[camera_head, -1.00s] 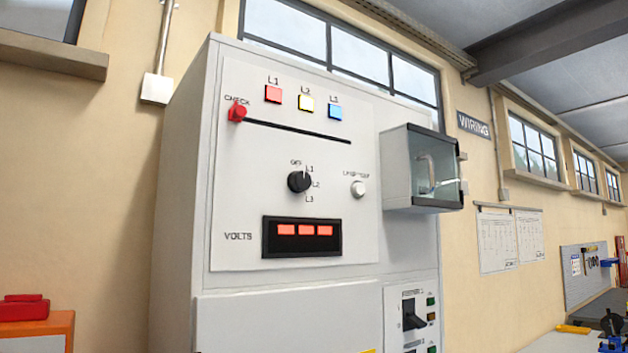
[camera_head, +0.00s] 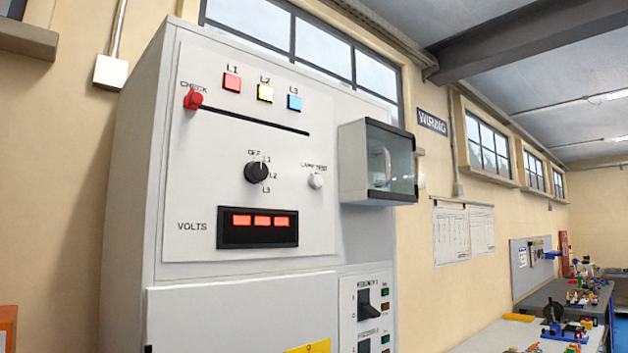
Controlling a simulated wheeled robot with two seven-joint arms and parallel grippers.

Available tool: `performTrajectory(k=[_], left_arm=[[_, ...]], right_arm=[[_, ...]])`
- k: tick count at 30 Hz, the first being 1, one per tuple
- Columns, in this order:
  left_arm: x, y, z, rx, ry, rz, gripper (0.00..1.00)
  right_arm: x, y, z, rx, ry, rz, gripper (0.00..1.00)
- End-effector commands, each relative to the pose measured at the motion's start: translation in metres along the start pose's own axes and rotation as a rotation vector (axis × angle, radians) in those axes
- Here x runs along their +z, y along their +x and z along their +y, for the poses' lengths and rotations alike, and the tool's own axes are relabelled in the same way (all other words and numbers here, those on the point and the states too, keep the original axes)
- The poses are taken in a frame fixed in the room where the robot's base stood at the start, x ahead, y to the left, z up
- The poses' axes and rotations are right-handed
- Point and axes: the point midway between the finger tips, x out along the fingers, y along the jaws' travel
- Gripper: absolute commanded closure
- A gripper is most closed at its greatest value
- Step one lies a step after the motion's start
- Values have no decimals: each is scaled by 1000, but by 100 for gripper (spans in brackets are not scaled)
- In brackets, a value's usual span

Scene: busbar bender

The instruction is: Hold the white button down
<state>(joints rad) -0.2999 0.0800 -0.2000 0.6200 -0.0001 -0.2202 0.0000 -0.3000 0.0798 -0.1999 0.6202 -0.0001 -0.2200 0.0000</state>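The white round button (camera_head: 316,181) is on the upper panel of the grey cabinet (camera_head: 130,200), under the label "LAMP TEST" and right of the black rotary knob (camera_head: 258,173). Nothing touches it. A black VOLTS display (camera_head: 257,227) with red readouts is below. Neither of my grippers shows in the view.
A clear-fronted box (camera_head: 378,162) juts from the cabinet right of the button. A red CHECK knob (camera_head: 193,99) is at upper left. Feeder switches (camera_head: 368,304) are lower right. Workbenches (camera_head: 490,335) with parts stand farther right.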

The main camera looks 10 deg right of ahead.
Motion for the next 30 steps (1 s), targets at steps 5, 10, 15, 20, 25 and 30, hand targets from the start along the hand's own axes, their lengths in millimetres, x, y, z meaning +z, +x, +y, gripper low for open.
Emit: performTrajectory(k=[5,10,15,20,25,30], left_arm=[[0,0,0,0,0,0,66],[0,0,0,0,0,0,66],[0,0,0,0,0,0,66],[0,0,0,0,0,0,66],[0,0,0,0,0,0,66],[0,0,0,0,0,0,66]], right_arm=[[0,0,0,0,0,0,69],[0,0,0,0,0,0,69],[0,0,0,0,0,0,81],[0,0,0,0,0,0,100],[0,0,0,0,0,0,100],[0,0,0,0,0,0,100]])
